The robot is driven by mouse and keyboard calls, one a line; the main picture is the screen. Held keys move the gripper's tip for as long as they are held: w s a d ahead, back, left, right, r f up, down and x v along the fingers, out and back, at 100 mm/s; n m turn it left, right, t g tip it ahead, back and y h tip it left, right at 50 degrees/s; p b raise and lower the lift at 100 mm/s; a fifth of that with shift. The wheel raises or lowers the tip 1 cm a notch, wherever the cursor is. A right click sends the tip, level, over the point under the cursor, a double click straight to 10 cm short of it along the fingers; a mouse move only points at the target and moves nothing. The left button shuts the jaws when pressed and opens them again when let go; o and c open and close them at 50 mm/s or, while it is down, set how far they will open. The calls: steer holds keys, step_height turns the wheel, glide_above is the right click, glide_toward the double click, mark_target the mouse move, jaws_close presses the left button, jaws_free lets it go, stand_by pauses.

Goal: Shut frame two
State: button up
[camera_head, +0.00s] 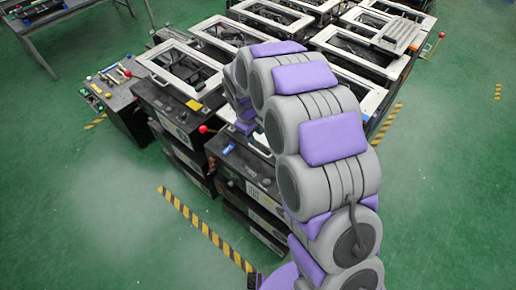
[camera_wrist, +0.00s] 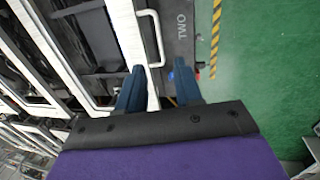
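Frame two has a white rim (camera_wrist: 126,38) with a U-shaped white handle (camera_wrist: 157,40) in the wrist view. The dark surface beside it carries the label "TWO" (camera_wrist: 182,27). My gripper (camera_wrist: 160,82) is open, its two dark blue fingers apart. The handle's lower end is close to the fingertips, between them in the picture; I cannot tell whether they touch. In the head view my arm hides most of this fixture, and my fingertips are hidden. I cannot tell how far the frame is raised.
In the head view, a neighbouring white frame (camera_head: 182,68) lies to the left on a dark fixture. A red lever knob (camera_head: 203,129) sticks out at the front. A control box (camera_head: 112,92) stands at far left. Green floor with a striped strip (camera_head: 205,228) is free in front.

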step_height(320, 180, down, 11)
steer(key=w+d+b, duration=0.1)
steer(key=shift+w+d+r, duration=0.15)
steer(key=shift+w+d, duration=0.05)
steer(key=shift+w, duration=0.1)
jaws_close()
stand_by(1.4)
